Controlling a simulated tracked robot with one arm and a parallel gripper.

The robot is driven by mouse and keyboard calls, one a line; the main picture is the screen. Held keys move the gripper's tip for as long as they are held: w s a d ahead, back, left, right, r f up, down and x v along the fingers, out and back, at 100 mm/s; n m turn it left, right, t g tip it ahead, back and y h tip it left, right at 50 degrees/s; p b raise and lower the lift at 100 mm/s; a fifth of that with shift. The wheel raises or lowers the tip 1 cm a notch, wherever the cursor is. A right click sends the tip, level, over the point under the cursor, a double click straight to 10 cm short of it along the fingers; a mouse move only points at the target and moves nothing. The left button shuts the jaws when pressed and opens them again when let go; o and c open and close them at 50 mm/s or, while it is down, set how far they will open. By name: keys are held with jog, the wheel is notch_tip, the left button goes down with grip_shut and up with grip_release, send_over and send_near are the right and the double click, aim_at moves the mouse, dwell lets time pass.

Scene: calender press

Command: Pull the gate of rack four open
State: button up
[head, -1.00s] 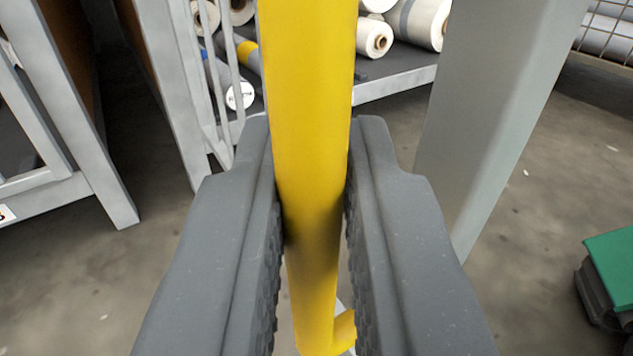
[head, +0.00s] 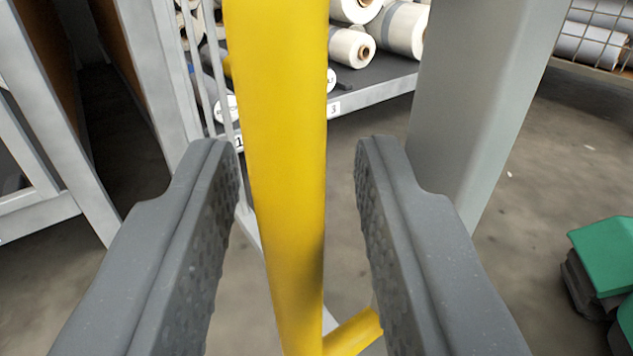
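A thick yellow upright bar (head: 283,150), which looks like the gate's handle, runs from the top to the bottom of the head view. A short yellow arm (head: 355,333) joins it low down. My gripper (head: 298,165) is open, with one grey finger on each side of the bar. There is a gap on both sides, narrower on the left. Most of the gate is hidden; some thin grey bars (head: 200,70) show behind the left finger. I cannot read a number four on any rack.
A grey post (head: 470,110) stands close on the right. Behind, a shelf (head: 375,92) labelled 3 holds pale rolls (head: 350,46). A green-topped dark object (head: 605,255) stands on the floor at right. Grey frames (head: 60,120) stand at left. Floor between is clear.

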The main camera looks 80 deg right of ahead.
aim_at(275, 21)
dwell(0.3)
notch_tip(275, 21, up, 4)
jog(key=p, duration=0.2)
jog(key=shift+r+p, duration=0.15)
jog(key=shift+p, duration=0.2)
jog(key=s+d+p, duration=0.2)
jog(key=s+p, duration=0.3)
jog(key=s, duration=1.1)
jog(key=shift+r+p, duration=0.3)
jog(key=shift+d, duration=0.1)
